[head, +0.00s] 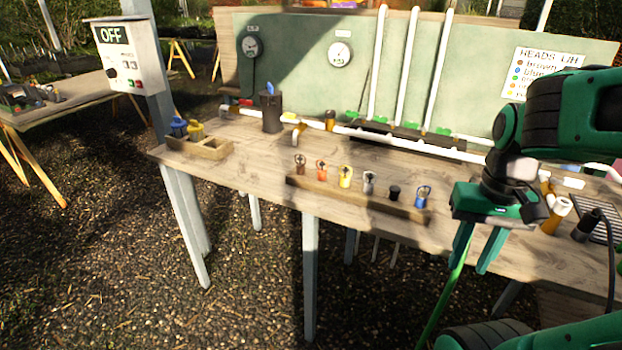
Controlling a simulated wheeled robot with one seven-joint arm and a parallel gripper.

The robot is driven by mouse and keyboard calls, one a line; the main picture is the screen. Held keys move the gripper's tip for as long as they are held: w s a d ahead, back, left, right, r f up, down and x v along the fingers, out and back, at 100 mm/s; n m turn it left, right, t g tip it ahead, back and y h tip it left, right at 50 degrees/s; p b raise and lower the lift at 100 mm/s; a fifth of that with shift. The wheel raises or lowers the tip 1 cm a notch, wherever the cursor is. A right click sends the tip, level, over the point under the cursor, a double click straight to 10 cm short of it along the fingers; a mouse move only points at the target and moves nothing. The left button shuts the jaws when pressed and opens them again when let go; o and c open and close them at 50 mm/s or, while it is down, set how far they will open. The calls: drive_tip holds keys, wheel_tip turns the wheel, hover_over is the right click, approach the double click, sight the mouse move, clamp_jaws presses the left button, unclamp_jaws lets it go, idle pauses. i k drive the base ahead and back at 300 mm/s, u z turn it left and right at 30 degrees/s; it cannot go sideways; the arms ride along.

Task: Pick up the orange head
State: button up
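The orange head (321,171) stands in a low wooden rack (334,195) along the front edge of the bench. It is in a row between a brown head (300,164) on its left and a yellow head (345,176) on its right. My gripper (470,266) hangs at the right, in front of the bench edge and well to the right of the orange head.
Grey (368,183), black (394,193) and blue (423,196) heads fill the rack's right side. A wooden box (212,150) with blue and yellow heads stands left. White pipes (410,140) run behind. Bare bench top lies between box and rack.

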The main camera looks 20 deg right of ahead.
sight(321, 174)
drive_tip(key=u, duration=0.85)
drive_tip(key=i, duration=0.5)
drive_tip(key=z, duration=0.55)
